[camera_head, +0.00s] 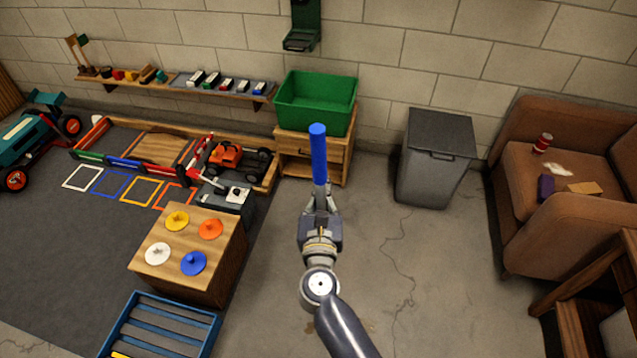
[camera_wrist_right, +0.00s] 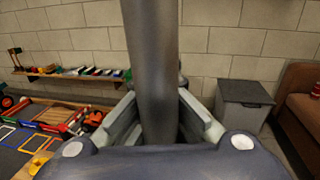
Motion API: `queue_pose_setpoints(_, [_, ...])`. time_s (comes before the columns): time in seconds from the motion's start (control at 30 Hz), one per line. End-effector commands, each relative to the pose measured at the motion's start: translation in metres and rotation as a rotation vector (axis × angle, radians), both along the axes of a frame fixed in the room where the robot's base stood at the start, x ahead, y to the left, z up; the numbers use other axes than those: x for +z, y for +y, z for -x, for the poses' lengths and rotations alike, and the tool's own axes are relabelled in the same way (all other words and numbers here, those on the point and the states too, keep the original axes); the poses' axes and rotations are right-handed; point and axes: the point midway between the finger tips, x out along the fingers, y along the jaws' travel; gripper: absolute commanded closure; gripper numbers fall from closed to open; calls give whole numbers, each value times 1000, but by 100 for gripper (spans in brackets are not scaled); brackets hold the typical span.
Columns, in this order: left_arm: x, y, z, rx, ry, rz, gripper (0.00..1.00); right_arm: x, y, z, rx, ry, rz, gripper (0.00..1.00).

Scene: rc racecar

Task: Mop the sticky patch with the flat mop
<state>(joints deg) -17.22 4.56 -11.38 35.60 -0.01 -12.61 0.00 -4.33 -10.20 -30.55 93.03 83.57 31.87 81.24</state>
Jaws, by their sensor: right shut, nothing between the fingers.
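The mop's handle shows as an upright blue grip (camera_head: 318,155) in the head view, rising just beyond my right gripper (camera_head: 320,192). In the right wrist view a thick grey shaft (camera_wrist_right: 152,65) stands upright close in front of the camera, in line with the fingers of my right gripper (camera_wrist_right: 158,122). My right gripper is shut, and I see no sure grip on the shaft. The mop's flat head is hidden. Faint brown marks (camera_head: 367,325) lie on the floor beside my right arm; I cannot tell if they are the sticky patch. My left gripper is out of view.
A grey bin (camera_head: 436,160) and a brown armchair (camera_head: 520,225) stand at the right. A wooden cabinet (camera_head: 335,160) with a green tub (camera_head: 316,100) is behind the handle. A wooden box (camera_head: 222,265) and blue crate (camera_head: 150,310) are at the left. The concrete floor between is clear.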

Motion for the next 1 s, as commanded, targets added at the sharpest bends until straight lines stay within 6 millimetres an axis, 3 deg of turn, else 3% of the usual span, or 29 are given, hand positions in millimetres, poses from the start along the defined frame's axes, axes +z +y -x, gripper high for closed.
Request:
queue_pose_setpoints(0.03, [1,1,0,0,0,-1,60,2,18,8,5,20,-52,100])
queue_pose_setpoints(0.13, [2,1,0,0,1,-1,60,2,15,9,4,20,-52,100])
queue_pose_setpoints(1.0, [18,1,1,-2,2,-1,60,4,-43,20,-1,20,-44,100])
